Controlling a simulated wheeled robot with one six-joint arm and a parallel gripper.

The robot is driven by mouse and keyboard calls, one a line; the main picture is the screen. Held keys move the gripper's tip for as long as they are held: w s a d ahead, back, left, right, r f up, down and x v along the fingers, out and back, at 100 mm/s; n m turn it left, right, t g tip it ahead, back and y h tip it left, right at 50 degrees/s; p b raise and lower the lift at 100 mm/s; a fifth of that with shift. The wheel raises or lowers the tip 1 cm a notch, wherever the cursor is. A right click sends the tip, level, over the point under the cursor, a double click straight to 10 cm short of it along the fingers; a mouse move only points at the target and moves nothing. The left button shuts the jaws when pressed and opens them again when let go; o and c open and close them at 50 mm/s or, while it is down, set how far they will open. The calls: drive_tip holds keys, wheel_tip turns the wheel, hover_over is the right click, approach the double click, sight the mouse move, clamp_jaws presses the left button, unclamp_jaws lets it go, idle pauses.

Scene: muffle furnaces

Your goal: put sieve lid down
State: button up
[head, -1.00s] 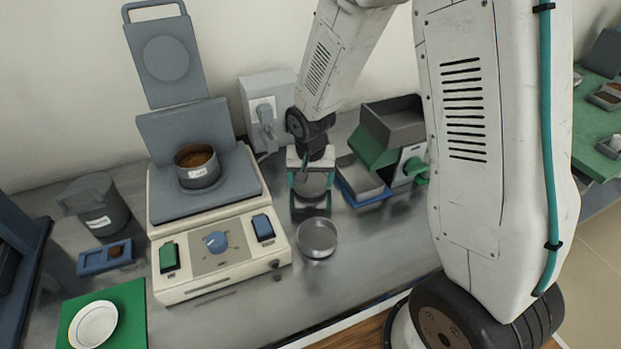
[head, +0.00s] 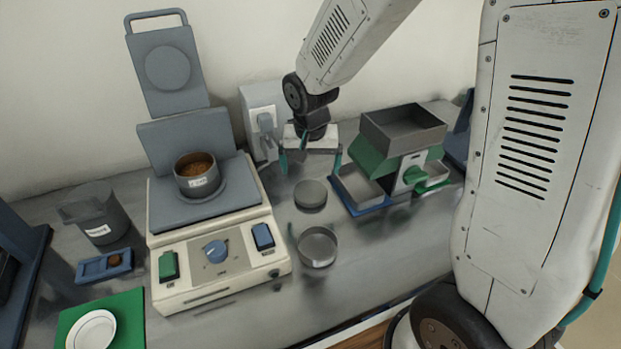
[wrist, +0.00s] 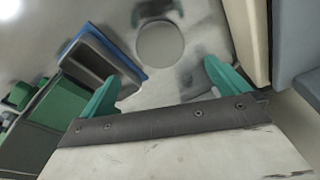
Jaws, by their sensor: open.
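The sieve lid, a round grey disc (head: 310,193), lies on the metal bench between the machine with the raised lid and the green-and-grey device. It also shows in the wrist view as a pale disc (wrist: 160,45). My gripper (head: 311,163) is open, with teal fingers spread wide and nothing between them. It hangs above and behind the lid, apart from it. In the wrist view my gripper (wrist: 160,82) has the lid ahead of its fingertips. A round metal pan (head: 318,247) stands on the bench just in front of the lid.
The cream machine (head: 220,265) bears a labelled pot (head: 197,183) on the left. The green device (head: 400,175) with a grey hopper and blue tray stands close on the right. Bench front right of the pan is clear.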

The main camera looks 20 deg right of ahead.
drive_tip(key=s+d+r+n, duration=0.2)
drive_tip(key=s+d+r, duration=0.1)
drive_tip(key=s+r, duration=1.05)
drive_tip(key=s+r+n, duration=0.2)
drive_tip(key=s+r, duration=0.1)
drive_tip(key=s, duration=0.9)
drive_tip(key=shift+d+r+n+y, duration=0.2)
drive_tip(key=shift+d+n+y, duration=0.1)
drive_tip(key=shift+d+y, duration=0.1)
